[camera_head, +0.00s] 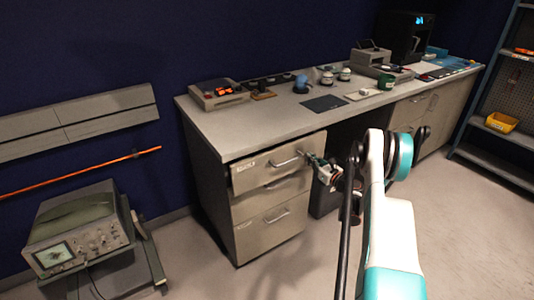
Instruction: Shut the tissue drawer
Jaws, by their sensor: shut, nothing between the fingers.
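The drawer unit stands under the left end of the long workbench. Its top drawer (268,164) has a pale front with a bar handle and a small label too small to read. This drawer stands slightly out from the cabinet, with a dark gap at its left side. My gripper (312,158) is shut and empty, close to the right end of the top drawer's handle. I cannot tell whether it touches the handle or the front. The drawer's contents are hidden.
The workbench top (235,135) holds several instruments. An oscilloscope (75,240) on a cart stands at the lower left. A shelf rack (500,125) with a yellow bin (501,122) is at the right. The floor before the drawers is clear.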

